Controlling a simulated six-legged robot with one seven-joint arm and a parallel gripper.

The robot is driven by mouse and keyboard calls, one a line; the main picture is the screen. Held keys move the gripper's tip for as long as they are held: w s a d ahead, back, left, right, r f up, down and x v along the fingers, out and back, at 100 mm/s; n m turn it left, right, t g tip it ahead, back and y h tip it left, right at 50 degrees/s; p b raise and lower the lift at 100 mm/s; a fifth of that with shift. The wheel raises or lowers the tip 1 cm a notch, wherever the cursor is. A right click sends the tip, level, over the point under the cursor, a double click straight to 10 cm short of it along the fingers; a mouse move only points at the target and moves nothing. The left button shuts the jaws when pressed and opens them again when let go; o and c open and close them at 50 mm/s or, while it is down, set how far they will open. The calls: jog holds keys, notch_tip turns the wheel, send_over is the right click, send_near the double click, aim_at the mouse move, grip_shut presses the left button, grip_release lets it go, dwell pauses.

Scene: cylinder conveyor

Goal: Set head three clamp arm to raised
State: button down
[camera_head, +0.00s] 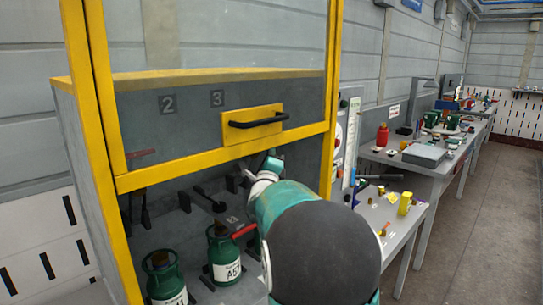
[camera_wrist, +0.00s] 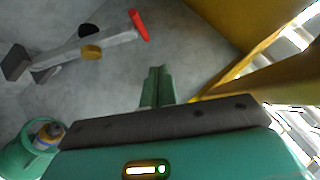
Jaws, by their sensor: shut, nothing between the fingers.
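A clamp arm (camera_wrist: 105,42) with a red tip (camera_wrist: 139,25) shows at the upper left of the wrist view, a grey bar with a black knob and a yellow part. I cannot read a head number on it. In the head view, a red handle (camera_head: 243,231) shows low, just left of my arm. The number 3 plate (camera_head: 217,98) is on the cabinet panel above. My gripper (camera_wrist: 157,72) is shut and empty, to the right of the clamp arm and apart from it. In the head view my arm reaches under the yellow crossbar and largely hides the gripper.
A yellow frame (camera_head: 220,162) with a black handle (camera_head: 258,121) stands over the opening. Green cylinders (camera_head: 224,258) stand below, one also at the lower left of the wrist view (camera_wrist: 42,140). A bench (camera_head: 409,217) with small parts is at right.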

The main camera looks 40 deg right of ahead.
jog(key=shift+s+a+f, duration=0.1)
jog(key=shift+s+a, duration=0.1)
jog(key=shift+a, duration=0.05)
jog(key=shift+s, duration=0.1)
jog(key=s+a+f+n+g+y, duration=0.1)
jog(key=s+a+f+n+y, duration=0.1)
jog(key=a+n+y, duration=0.35)
jog(key=s+a+f+n+y, duration=0.25)
jog(key=a+n, duration=0.35)
jog(key=a, duration=0.4)
jog(key=s+a+f+n+g+y, duration=0.1)
jog(key=a+n+y, duration=0.3)
jog(key=a+n, duration=0.3)
jog(key=s+a+f+n+g+y, duration=0.2)
jog(key=s+a+f+n+g, duration=0.2)
jog(key=s, duration=0.7)
jog(key=s+a+f+n+g+y, duration=0.1)
jog(key=s+a+f+n+g, duration=0.3)
jog(key=s+a+f+n, duration=0.4)
jog(key=s+a+n, duration=0.1)
jog(key=s+a, duration=0.1)
jog(key=s, duration=0.2)
jog(key=shift+a+y, duration=0.2)
jog(key=shift+y, duration=0.2)
